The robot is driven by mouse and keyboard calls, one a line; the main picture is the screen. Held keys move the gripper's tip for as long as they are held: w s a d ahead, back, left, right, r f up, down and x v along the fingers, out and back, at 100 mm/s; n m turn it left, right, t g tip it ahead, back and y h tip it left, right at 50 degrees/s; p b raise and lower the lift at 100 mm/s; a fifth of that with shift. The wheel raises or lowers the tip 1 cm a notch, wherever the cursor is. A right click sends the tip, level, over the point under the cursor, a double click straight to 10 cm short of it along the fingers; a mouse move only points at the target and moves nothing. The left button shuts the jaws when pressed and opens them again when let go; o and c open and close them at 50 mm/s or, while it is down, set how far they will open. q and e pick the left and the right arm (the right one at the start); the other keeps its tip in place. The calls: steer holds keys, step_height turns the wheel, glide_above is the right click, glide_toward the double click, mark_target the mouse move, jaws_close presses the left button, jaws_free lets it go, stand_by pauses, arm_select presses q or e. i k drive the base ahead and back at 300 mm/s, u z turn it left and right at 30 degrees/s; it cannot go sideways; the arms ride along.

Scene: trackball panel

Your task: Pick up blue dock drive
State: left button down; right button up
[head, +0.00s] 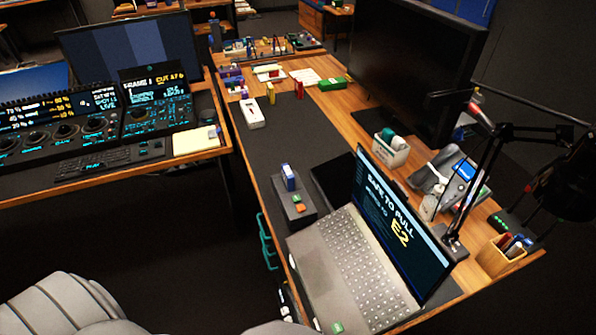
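A small blue drive with a pale side (289,177) stands upright in a dark grey dock (293,208) on the near desk. The dock sits just behind the open laptop (350,265). An orange button and a green button show on the dock's top beside the drive. The laptop screen (392,222) reads "SAFE TO PULL" and "E2". Neither of my grippers shows in the head view.
A dark mat (295,135) covers the desk, with free room behind the dock. A white bin (391,150), a lamp, a pen holder (500,256) and a large monitor (400,65) stand right. Grey ribbed seating (62,305) is at bottom left.

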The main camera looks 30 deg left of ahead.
mark_target(288, 178)
steer(key=k, duration=0.5)
steer(key=z, duration=1.15)
steer(key=k, duration=0.7)
steer(key=u, duration=0.65)
steer(key=i, duration=0.5)
